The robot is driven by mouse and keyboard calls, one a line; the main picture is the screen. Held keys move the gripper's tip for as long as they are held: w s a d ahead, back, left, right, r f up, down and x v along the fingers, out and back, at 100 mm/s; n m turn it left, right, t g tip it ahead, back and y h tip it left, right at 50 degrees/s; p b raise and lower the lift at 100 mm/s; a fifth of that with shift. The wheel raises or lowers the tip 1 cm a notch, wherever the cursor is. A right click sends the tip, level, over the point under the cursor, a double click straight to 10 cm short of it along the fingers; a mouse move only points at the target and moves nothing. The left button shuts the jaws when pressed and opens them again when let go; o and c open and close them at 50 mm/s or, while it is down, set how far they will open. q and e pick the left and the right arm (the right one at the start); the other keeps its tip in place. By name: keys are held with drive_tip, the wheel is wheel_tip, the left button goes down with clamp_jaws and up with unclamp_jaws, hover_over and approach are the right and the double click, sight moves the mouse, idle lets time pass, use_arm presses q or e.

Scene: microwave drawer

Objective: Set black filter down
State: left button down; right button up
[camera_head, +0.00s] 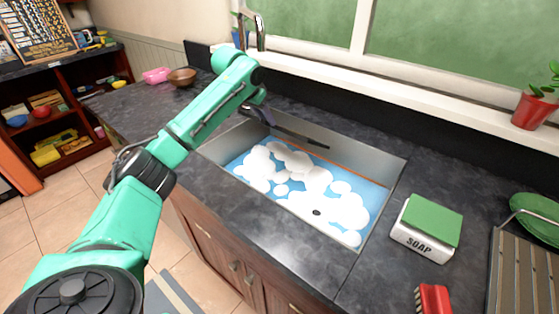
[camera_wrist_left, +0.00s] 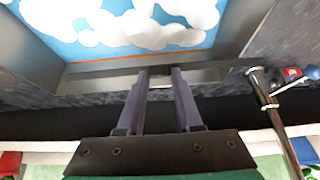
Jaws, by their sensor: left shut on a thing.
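The black filter (camera_head: 302,136) looks like a thin dark strip, seen nearly edge-on, over the back edge of the sink (camera_head: 378,165). I cannot tell whether the filter touches the sink rim. The sink holds blue water with white foam. My right gripper is not in view.
The tap (camera_head: 260,32) rises behind the sink, close to my left arm. A soap box with a green top (camera_head: 432,222), a red brush (camera_head: 433,299) and a dish rack (camera_head: 520,272) stand at the right. Bowls (camera_head: 182,77) sit at the far left; the front counter is clear.

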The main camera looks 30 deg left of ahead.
use_arm(q)
wheel_tip(320, 180, down, 13)
drive_tip(key=p, duration=0.1)
drive_tip(key=shift+f, duration=0.2)
drive_tip(key=c, duration=0.6)
unclamp_jaws()
drive_tip(key=shift+w, duration=0.1)
drive_tip(key=shift+r, duration=0.1)
drive_tip(key=b+v, duration=0.1)
drive_tip(key=v, duration=1.1)
